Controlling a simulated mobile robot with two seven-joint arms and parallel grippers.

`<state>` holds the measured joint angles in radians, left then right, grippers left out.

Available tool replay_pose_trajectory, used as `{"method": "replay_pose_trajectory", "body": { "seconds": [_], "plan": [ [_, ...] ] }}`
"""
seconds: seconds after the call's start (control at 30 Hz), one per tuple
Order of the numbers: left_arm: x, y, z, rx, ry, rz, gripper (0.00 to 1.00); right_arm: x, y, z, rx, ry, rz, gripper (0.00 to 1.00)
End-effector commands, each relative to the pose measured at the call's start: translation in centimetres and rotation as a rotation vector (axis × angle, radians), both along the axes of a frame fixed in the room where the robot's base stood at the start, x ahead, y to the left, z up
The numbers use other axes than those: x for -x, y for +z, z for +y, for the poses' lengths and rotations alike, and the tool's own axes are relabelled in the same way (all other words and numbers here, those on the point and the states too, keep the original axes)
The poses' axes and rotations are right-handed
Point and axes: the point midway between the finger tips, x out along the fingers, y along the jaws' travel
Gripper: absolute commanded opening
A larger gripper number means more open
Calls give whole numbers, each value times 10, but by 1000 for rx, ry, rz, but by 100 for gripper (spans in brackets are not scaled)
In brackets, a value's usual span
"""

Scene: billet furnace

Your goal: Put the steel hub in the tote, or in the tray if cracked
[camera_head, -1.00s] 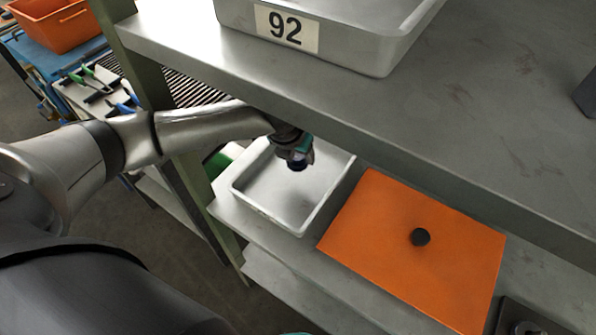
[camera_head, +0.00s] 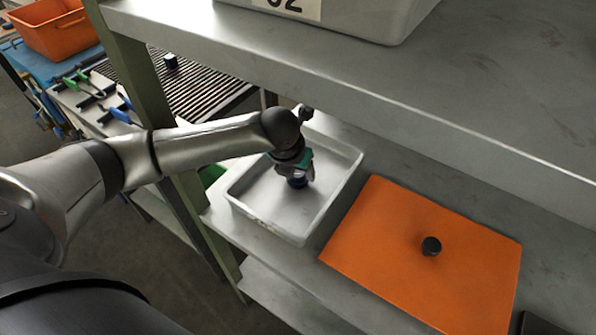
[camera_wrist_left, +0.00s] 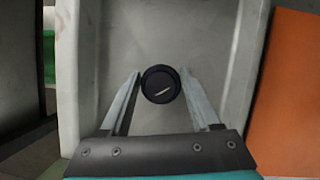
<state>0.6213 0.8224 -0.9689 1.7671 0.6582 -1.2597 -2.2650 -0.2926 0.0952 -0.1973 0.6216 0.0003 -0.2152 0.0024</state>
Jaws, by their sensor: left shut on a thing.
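My left gripper (camera_head: 297,176) points down over the light grey tray (camera_head: 262,217) on the lower shelf. It is shut on a small dark round piece, the steel hub (camera_head: 297,182). In the left wrist view the hub (camera_wrist_left: 160,84) sits between the two fingers, with a pale slanted streak on its dark top. I cannot tell whether the streak is a crack or a glint. The tray's grey floor (camera_wrist_left: 160,35) lies behind it; contact with the floor is unclear. My right gripper is not in view.
A pale bin (camera_head: 345,20) with a number label stands on the upper shelf (camera_head: 430,90), which overhangs the tray. An orange crate (camera_head: 55,30) and slatted rack (camera_head: 195,85) are at left.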

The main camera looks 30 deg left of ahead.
Motion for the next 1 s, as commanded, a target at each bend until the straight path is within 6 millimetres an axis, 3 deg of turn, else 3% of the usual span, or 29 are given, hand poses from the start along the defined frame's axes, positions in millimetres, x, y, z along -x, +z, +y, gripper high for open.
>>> {"method": "replay_pose_trajectory", "body": {
  "seconds": [0.1,0.13,0.37,0.7,1.0],
  "plan": [
    [-1,-1,0,1,1,-3,0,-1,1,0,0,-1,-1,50],
    [0,-2,0,0,0,0,66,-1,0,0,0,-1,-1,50],
    [0,-3,0,0,0,0,92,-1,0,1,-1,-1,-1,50],
    [1,2,0,0,0,0,93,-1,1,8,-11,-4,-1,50],
    [19,52,-1,0,-2,-4,93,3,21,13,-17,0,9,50]
  ]
}}
